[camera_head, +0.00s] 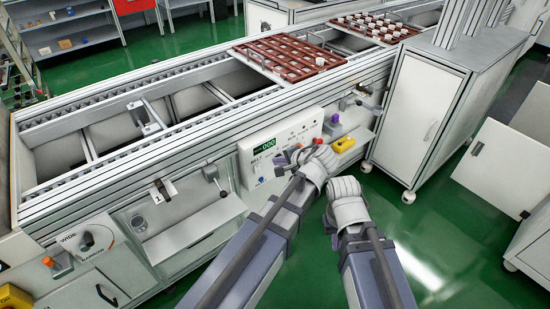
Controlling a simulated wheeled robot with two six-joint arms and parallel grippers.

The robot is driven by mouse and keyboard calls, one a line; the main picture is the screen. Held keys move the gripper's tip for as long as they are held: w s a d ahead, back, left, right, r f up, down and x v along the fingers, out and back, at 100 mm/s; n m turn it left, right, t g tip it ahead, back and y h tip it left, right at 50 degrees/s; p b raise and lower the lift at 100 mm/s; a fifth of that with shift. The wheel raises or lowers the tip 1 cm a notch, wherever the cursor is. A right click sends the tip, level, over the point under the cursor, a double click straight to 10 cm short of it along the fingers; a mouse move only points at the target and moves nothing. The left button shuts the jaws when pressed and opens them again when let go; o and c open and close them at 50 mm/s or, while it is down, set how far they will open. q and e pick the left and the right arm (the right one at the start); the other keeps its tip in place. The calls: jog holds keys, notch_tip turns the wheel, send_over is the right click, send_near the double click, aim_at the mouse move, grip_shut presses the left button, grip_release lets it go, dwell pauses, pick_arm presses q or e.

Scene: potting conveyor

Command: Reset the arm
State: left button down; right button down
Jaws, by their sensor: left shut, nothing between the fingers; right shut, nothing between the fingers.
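My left arm reaches up from the bottom edge to the front of the conveyor. My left gripper (285,161) is shut and empty, in front of the control panel (262,146) with its green display. Whether it touches the panel I cannot tell. My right gripper (346,190) is to the right and a little lower, over the green floor and apart from the conveyor. It is shut and empty; its fingertips are mostly hidden behind its own white wrist.
A red tray (300,43) with white pieces lies on the conveyor (60,118). A yellow box (344,145) with a red button is beside the panel. A white cabinet (414,110) on castors stands at right. Green floor (420,225) is free in the lower right.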

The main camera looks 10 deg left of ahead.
pick_arm(q)
jog(key=shift+s+d+r, duration=0.15)
jog(key=shift+d+r, duration=0.05)
jog(key=shift+r, duration=0.05)
dwell(0.4)
jog(key=s+a+f+n+g+h, duration=0.3)
jog(key=s+f+n+g+h, duration=0.35)
jog(key=s, duration=0.65)
jog(key=s+d+r+m+p, duration=0.1)
jog(key=s+d+r+p, duration=0.1)
jog(key=d+r+p, duration=0.2)
jog(key=s+d+r+p, duration=0.2)
jog(key=d+r+p, duration=0.2)
jog(key=r+p, duration=0.7)
jog(key=s+d+r+m+p, duration=0.1)
jog(key=s+d+r+p, duration=0.1)
jog(key=r+p, duration=0.5)
jog(key=shift+d+r+m+p, duration=0.2)
jog(key=shift+d+m+p, duration=0.15)
jog(key=shift+d+p, duration=0.6)
jog(key=shift+s, duration=0.1)
